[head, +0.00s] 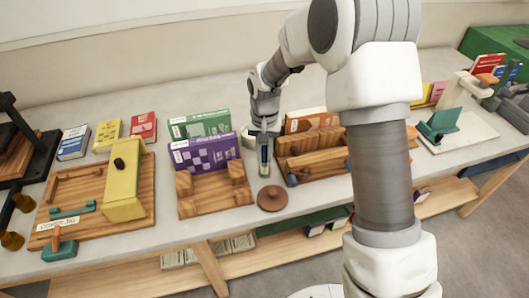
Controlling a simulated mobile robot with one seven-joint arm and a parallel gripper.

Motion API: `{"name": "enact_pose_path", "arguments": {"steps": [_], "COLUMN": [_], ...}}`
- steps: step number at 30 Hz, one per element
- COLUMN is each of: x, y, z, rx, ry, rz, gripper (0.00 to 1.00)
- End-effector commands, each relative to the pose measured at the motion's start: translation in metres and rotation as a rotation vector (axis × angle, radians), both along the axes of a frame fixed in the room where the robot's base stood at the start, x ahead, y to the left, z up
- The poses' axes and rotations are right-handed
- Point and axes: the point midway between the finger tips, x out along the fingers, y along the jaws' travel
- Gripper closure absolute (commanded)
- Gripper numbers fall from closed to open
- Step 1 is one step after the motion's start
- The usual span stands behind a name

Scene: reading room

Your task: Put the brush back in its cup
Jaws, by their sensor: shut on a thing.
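My gripper (264,133) points down over the middle of the table. It is shut on a slim upright thing with a dark and greenish body, which I take to be the brush (264,157). A pale round rim (247,136) shows just left of and behind my gripper. It may be the cup, but my gripper hides much of it and I cannot tell for sure. The brush's lower end is small, and I cannot tell whether it touches the table.
A brown round knobbed piece (272,198) lies in front of the brush. A wooden book stand (215,203) with purple and green books is left, and a wooden box (315,165) is right. A yellow-barred wooden press (124,185) stands further left.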

Motion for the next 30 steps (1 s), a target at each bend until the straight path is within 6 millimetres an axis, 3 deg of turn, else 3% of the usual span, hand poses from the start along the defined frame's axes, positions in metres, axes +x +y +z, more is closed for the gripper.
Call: {"name": "enact_pose_path", "arguments": {"steps": [11,12,18,30], "x": [-0.0001,0.0000,-0.0001,0.0000], "y": [0.0001,0.0001,0.0001,0.0001], "z": [-0.0036,-0.0034,-0.0033,0.0021], "rx": [0.000,0.000,0.000,0.000], "ry": [0.000,0.000,0.000,0.000], "rz": [0.000,0.000,0.000,0.000], "gripper": [1.00,0.75,0.44,0.44]}}
